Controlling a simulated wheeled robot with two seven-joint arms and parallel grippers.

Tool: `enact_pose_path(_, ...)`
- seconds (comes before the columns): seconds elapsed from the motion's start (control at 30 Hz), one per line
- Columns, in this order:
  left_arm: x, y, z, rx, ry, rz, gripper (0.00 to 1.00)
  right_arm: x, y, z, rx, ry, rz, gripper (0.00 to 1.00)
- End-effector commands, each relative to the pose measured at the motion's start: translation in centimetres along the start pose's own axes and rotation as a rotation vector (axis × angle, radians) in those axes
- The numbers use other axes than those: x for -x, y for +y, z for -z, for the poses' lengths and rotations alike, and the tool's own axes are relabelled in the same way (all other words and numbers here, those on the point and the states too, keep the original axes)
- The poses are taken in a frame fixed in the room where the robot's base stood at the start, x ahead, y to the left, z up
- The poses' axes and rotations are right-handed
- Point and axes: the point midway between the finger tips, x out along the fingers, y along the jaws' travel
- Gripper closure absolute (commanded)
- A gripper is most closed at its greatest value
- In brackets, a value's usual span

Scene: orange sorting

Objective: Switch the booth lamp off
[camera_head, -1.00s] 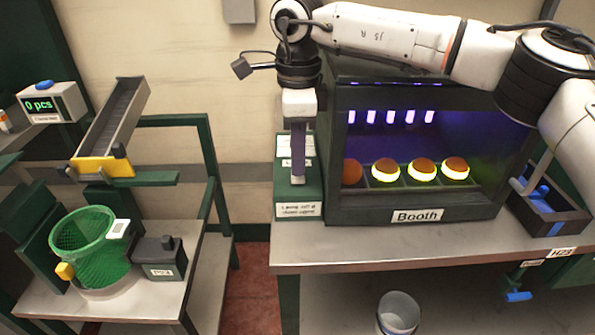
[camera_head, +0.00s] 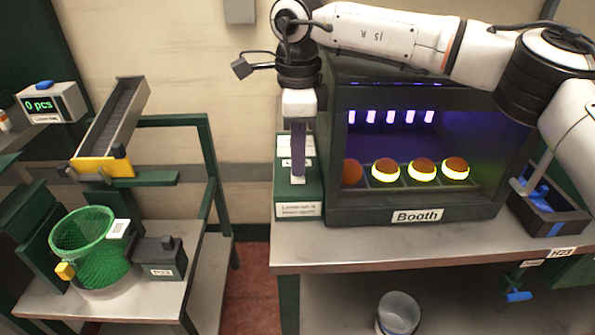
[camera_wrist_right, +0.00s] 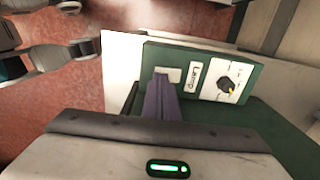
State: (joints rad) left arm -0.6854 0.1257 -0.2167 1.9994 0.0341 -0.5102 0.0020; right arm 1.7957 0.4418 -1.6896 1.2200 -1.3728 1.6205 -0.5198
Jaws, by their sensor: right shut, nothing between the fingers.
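The booth (camera_head: 335,195) is a dark box, open at the front, with a row of lit violet lamps (camera_head: 390,117) inside. The green switch box (camera_head: 312,185) stands at its left side. In the right wrist view the switch box (camera_wrist_right: 205,62) has a "Lamp" label (camera_wrist_right: 193,77), a dark knob with a yellow pointer (camera_wrist_right: 226,87) and a pale plate (camera_wrist_right: 172,73). My right gripper (camera_head: 298,180) is shut and empty, pointing down in front of the box. In the right wrist view its fingertips (camera_wrist_right: 161,78) overlap the plate's edge; contact is unclear. My left gripper is not in view.
Several oranges (camera_head: 422,168) sit in the booth, most with glowing bands. A tray with blue items (camera_head: 575,217) is at the right. At the left are a green basket (camera_head: 82,225), a chute (camera_head: 115,115) and a counter display (camera_head: 40,104). A bucket (camera_head: 398,312) stands below the table.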

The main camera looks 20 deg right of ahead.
Motion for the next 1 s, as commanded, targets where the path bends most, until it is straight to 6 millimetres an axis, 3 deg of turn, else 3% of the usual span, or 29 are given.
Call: enact_pose_path(1.0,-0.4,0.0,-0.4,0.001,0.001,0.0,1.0,-1.2,0.0,0.0,0.0,0.0,0.0,1.0)
